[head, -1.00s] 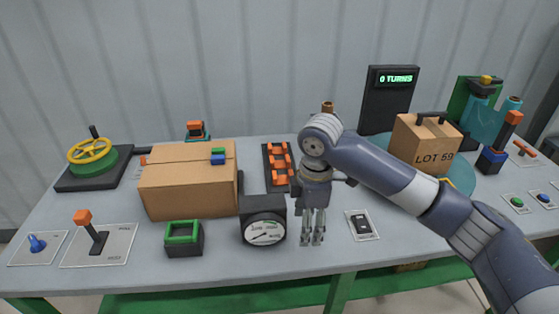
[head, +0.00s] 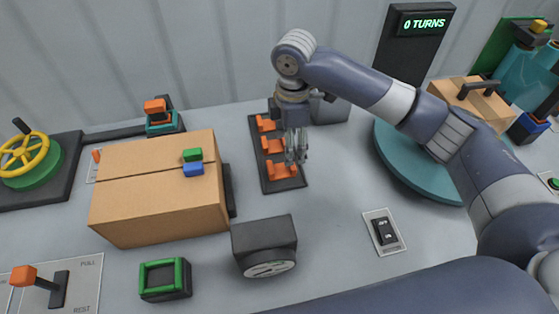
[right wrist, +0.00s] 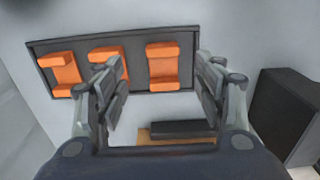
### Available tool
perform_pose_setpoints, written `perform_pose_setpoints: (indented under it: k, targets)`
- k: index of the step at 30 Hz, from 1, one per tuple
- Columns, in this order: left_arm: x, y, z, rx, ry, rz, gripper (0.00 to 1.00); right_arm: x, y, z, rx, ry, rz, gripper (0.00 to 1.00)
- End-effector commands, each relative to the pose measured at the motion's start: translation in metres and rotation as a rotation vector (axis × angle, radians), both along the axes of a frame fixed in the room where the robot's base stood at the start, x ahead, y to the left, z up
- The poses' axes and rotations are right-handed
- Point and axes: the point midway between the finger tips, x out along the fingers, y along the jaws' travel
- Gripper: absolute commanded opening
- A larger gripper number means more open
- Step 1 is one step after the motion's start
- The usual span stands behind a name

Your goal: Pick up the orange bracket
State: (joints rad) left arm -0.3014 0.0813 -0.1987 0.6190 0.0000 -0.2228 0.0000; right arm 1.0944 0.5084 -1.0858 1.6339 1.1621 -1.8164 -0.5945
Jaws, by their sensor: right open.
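Three orange brackets lie in a row on a dark rack: a far one (head: 265,123), a middle one (head: 272,147) and a near one (head: 281,170). The rack (head: 256,160) lies on the table right of the cardboard box. My right gripper (head: 297,157) points down beside the middle and near brackets, open and empty. In the right wrist view its spread fingers (right wrist: 161,92) frame the rightmost bracket (right wrist: 163,66); the left finger partly hides the middle bracket (right wrist: 108,54). Contact is not visible. My left gripper is not in view.
The cardboard box (head: 150,205) stands left, with a green and a blue block (head: 193,169) on top. A dark gauge box (head: 265,240) stands in front of the rack and a grey box (head: 330,110) behind. A switch (head: 384,231) lies at right.

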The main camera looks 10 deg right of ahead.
Motion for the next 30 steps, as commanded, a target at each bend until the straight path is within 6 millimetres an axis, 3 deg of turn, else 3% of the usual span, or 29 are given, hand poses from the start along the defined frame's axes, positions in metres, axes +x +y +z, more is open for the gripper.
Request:
perform_pose_setpoints:
  k: [3, 8, 18, 27, 30]
  targets:
    - [-0.011, 0.000, 0.002, 0.001, 0.016, 0.000, 0.40, 0.000, 0.000, -0.017, 0.001, 0.001, 0.000, 0.63]
    - [-0.013, 0.000, 0.004, 0.001, 0.018, 0.000, 0.40, 0.000, 0.000, -0.029, 0.000, 0.000, 0.000, 0.63]
    - [0.014, -0.003, 0.020, -0.005, -0.023, -0.001, 0.40, -0.004, 0.001, -0.073, 0.000, 0.000, -0.001, 0.63]
    - [0.007, -0.003, 0.019, -0.004, -0.011, -0.001, 0.40, -0.004, 0.001, -0.079, 0.000, -0.002, 0.000, 0.63]
    - [0.003, -0.003, 0.018, -0.004, -0.006, -0.001, 0.40, -0.004, 0.001, -0.079, 0.000, -0.002, 0.000, 0.43]
